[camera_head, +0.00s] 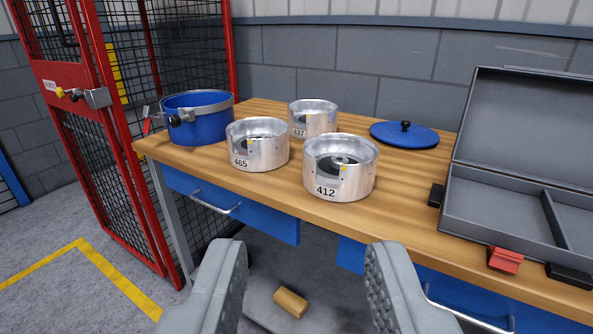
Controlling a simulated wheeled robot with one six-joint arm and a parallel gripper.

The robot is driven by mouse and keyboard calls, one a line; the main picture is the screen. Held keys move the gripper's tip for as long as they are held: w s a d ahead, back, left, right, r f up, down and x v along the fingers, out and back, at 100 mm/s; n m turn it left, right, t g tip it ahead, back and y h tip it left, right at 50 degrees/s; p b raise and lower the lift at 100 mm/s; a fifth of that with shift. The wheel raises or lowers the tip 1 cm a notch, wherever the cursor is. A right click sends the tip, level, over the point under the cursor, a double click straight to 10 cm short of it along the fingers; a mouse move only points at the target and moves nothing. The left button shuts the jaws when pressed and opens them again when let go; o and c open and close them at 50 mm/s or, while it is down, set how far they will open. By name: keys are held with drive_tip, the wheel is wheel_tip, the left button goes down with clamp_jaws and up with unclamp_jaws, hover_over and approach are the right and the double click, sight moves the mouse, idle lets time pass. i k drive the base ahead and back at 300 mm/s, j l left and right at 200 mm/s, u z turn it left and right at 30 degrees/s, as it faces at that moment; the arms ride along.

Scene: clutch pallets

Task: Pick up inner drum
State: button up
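Three silver metal drums stand upright on the wooden workbench (420,186). The drum marked 412 (354,182) is nearest, at the bench's front edge. The drum marked 465 (270,155) stands to its left. The drum marked 437 (322,123), its first digit hard to read, stands behind them. No label names one of them the inner drum. My gripper (305,270) is open and empty, its two grey fingers wide apart in the lower foreground. The fingers are in front of the bench and touch none of the drums.
A blue pot with a metal clamp band (197,125) stands at the bench's left end. A blue lid (404,138) lies behind the drums. An open grey case (495,218) is on the right. A red mesh cage (100,160) stands left. A wooden block (291,303) lies below the bench.

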sight(254, 143)
drive_tip(key=i+j+u, duration=0.2)
drive_tip(key=i, duration=0.9)
drive_tip(key=l, duration=0.1)
